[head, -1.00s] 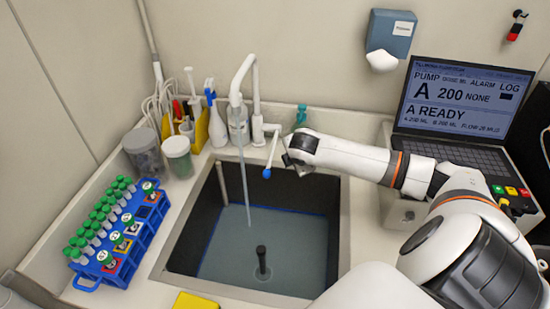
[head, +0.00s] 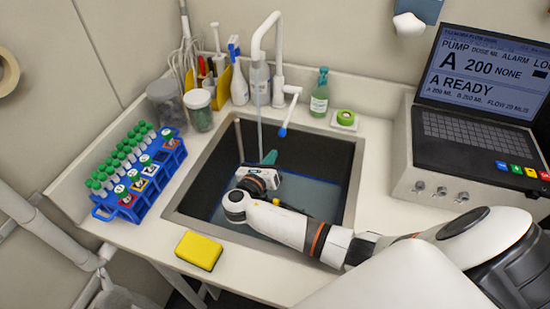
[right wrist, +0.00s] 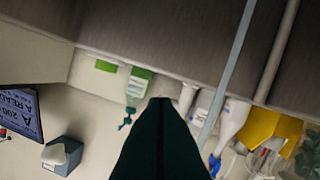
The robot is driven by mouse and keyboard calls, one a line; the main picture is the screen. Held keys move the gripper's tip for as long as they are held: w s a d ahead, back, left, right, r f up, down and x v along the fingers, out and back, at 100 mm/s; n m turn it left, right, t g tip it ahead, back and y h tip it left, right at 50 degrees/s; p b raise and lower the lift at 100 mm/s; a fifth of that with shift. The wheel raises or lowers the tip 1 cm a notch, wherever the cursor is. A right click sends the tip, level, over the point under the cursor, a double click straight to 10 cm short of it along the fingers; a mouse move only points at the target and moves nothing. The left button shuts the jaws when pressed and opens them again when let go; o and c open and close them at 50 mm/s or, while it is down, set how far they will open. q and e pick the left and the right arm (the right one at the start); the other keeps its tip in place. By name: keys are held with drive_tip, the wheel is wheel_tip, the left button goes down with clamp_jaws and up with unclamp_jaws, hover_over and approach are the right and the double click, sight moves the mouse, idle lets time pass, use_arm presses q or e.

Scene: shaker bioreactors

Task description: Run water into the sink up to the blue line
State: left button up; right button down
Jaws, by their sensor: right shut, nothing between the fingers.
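The dark sink (head: 340,150) has bluish water (head: 308,199) in it. A blue line (head: 318,181) shows on its far wall, close to the water surface; the exact gap is unclear. The white tap (head: 278,50) stands behind the sink, and a thin water stream (head: 260,130) falls from its spout. Its lever (head: 289,113), with a blue tip, points forward over the sink. My right gripper (head: 269,158) is shut and empty over the sink, below and apart from the lever. My right arm hides part of the water and the drain. My left gripper is out of view.
A blue rack (head: 163,182) of green-capped tubes stands left of the sink. A yellow sponge (head: 199,250) lies at the front edge. Bottles and tubs line the back left. A green bottle (head: 319,95) and a laptop-like pump unit (head: 470,140) stand right.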

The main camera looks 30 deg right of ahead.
use_arm(q)
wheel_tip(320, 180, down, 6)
drive_tip(key=b, duration=0.5)
use_arm(e)
drive_tip(key=x, duration=0.8)
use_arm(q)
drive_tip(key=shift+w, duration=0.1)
